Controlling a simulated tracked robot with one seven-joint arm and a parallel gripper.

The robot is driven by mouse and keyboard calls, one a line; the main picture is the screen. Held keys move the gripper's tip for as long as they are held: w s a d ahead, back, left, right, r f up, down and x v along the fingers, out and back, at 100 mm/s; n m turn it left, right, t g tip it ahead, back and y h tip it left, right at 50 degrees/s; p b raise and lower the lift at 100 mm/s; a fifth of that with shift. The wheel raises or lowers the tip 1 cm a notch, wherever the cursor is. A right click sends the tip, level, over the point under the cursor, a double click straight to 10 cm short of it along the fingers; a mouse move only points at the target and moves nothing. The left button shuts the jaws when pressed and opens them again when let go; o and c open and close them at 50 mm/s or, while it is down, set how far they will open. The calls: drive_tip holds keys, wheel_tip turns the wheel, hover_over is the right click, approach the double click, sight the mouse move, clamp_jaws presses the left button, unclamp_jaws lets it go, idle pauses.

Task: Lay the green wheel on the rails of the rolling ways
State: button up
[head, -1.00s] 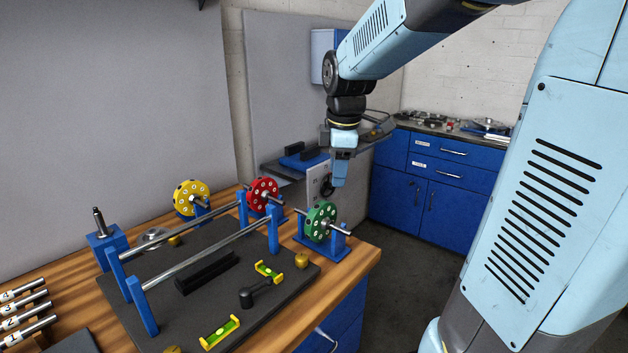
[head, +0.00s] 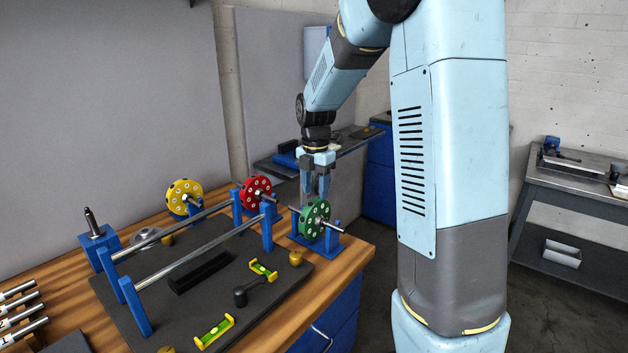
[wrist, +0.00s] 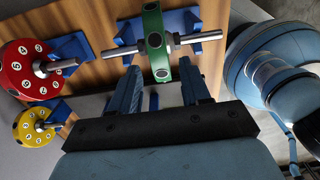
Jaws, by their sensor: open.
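The green wheel (head: 314,218) sits on its shaft in a blue stand (head: 330,240) at the right end of the bench. The rolling ways have two steel rails (head: 190,252) on blue posts, to the left of the green wheel; no wheel lies on the rails. My gripper (head: 316,198) is open and empty, pointing down just above and behind the green wheel. In the wrist view the green wheel (wrist: 153,45) and its shaft lie beyond the two spread fingers (wrist: 160,85). I cannot tell whether the fingers touch anything.
A red wheel (head: 256,193) and a yellow wheel (head: 183,196) stand on blue stands behind the rails. A blue post with a spindle (head: 93,224) is at the left. Yellow-framed levels (head: 214,332) lie on the dark plate.

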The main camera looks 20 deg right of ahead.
sight(314, 200)
wheel_tip(314, 200, down, 6)
drive_tip(key=shift+r, duration=0.1)
drive_tip(key=shift+s+f, duration=0.3)
drive_tip(key=shift+f, duration=0.5)
clamp_jaws()
drive_tip(key=shift+w+a+r, duration=0.1)
drive_tip(key=shift+w+r, duration=0.1)
drive_tip(key=shift+r, duration=0.25)
drive_tip(key=shift+w+r, duration=0.2)
drive_tip(key=shift+r, duration=2.5)
